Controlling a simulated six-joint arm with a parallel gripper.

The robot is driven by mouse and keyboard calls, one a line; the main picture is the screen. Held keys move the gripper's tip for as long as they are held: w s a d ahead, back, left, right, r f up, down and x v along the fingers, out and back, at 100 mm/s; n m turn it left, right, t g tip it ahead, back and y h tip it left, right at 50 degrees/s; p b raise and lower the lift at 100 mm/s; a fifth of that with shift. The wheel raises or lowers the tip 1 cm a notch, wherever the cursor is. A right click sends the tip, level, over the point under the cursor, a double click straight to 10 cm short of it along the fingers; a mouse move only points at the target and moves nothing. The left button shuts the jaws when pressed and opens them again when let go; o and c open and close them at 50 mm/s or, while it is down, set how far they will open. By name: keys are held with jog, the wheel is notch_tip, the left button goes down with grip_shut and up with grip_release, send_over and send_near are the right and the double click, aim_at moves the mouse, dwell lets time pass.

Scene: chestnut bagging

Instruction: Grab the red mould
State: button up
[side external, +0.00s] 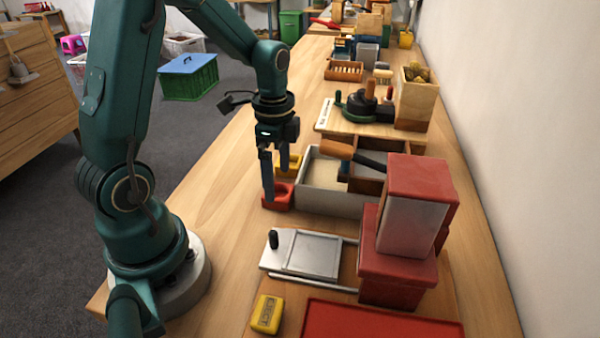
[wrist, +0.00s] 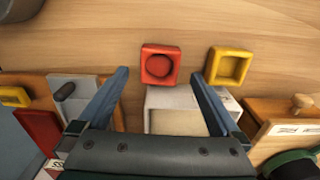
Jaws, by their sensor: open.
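The red mould (wrist: 160,64) is a small square block with a round hollow. It lies on the wooden table beside the white-walled box, and in the wrist view it sits ahead of and between my open fingers. In the side view the red mould (side external: 279,196) is partly hidden behind one finger. My gripper (side external: 276,185) points down over it, open and empty; its fingers also show in the wrist view (wrist: 160,80). I cannot tell whether a finger touches the mould.
A yellow square mould (wrist: 228,66) lies right of the red one in the wrist view. The white-walled box (side external: 325,200) stands close by. A metal plate device (side external: 312,255) and red machine (side external: 398,270) stand nearer the camera. Bare table (side external: 215,180) lies left of my gripper.

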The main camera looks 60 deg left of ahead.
aim_at(279, 190)
jog(key=shift+f, duration=1.6)
jog(key=shift+c, duration=0.3)
jog(key=c, duration=1.4)
jog(key=shift+o, duration=0.2)
jog(key=shift+r, duration=0.1)
